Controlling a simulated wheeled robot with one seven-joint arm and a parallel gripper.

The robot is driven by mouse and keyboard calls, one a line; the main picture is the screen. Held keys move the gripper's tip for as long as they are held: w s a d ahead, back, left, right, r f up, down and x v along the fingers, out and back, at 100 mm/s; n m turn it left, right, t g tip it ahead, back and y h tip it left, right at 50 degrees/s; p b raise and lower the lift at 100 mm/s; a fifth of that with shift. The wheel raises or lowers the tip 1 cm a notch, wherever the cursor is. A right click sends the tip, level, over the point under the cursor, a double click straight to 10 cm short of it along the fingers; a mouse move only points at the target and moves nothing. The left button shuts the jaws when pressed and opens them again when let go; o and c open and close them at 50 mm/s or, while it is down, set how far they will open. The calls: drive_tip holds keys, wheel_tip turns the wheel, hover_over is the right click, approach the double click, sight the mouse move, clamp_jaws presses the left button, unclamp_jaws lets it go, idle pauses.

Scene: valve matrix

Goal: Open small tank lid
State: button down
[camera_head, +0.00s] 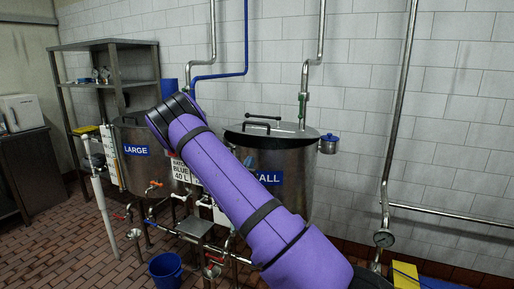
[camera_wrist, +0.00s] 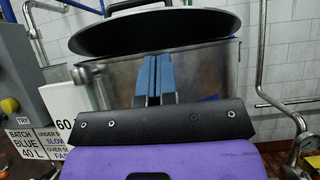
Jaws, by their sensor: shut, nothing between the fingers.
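The small tank (camera_head: 300,168) is a steel drum with a blue label partly hidden behind my purple arm.
The large tank (camera_head: 132,165) stands to the left, with pipes and coloured valves below. A sign (camera_wrist: 30,140) is at the left of the wrist view. A blue bucket (camera_head: 165,270) is on the floor.

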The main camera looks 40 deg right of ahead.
drive_tip(key=x, duration=0.9)
drive_tip(key=shift+w+d+r, duration=0.15)
drive_tip(key=shift+d+r, duration=0.1)
drive_tip(key=shift+d, duration=0.05)
